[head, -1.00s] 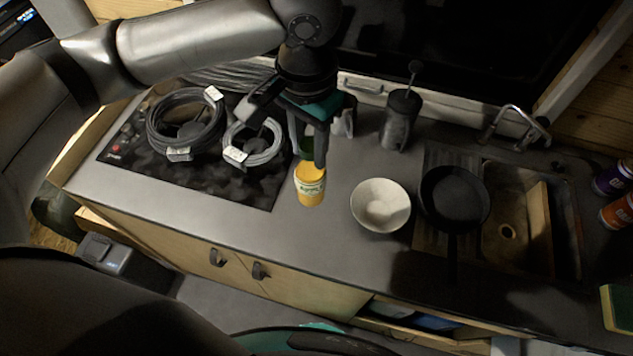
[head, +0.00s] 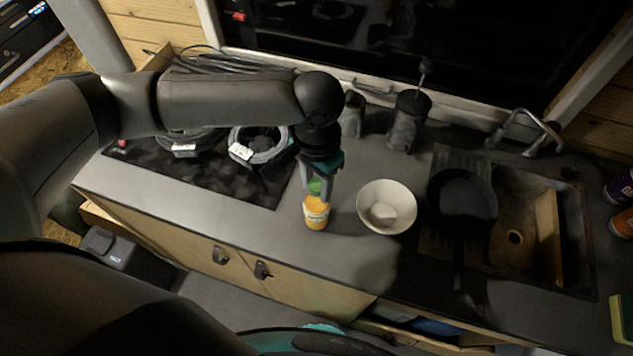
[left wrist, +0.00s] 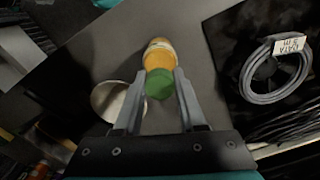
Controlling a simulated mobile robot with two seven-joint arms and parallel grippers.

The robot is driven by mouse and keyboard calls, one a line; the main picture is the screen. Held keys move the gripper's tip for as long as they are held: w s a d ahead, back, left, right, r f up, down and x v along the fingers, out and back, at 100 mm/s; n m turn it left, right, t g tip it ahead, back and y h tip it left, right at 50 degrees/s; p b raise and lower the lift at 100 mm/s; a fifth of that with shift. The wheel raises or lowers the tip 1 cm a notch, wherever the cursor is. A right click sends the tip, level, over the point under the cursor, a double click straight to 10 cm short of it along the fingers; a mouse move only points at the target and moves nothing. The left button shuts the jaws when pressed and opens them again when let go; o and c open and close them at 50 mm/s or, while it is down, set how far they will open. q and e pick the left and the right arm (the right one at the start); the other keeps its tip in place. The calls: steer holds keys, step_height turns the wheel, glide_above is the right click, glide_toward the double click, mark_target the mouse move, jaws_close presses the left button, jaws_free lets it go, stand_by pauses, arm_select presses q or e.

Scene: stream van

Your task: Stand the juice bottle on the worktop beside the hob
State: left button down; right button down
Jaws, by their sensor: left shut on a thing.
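The juice bottle (head: 316,213) is orange with a pale label and a green cap. It is between the hob (head: 235,186) and the white bowl, over the worktop (head: 262,226) near its front edge. My left gripper (head: 318,192) comes from above and is shut on the bottle near its green cap. In the left wrist view, the bottle (left wrist: 158,60) sits between the two fingers, cap toward me. The bottle looks about upright. I cannot tell whether its base touches the worktop. My right gripper is not in view.
The white bowl (head: 387,205) stands close right of the bottle, with a dark pan (head: 462,198) and the sink (head: 515,238) further right. Coiled cables (head: 258,146) lie on the hob. A dark canister (head: 407,122) stands behind. Bare worktop lies left of the bottle.

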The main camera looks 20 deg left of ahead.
arm_select(q)
steer(key=shift+c, duration=2.4)
jaws_free()
steer(key=shift+f, duration=0.1)
step_height(320, 180, up, 12)
steer(key=shift+p, duration=0.45)
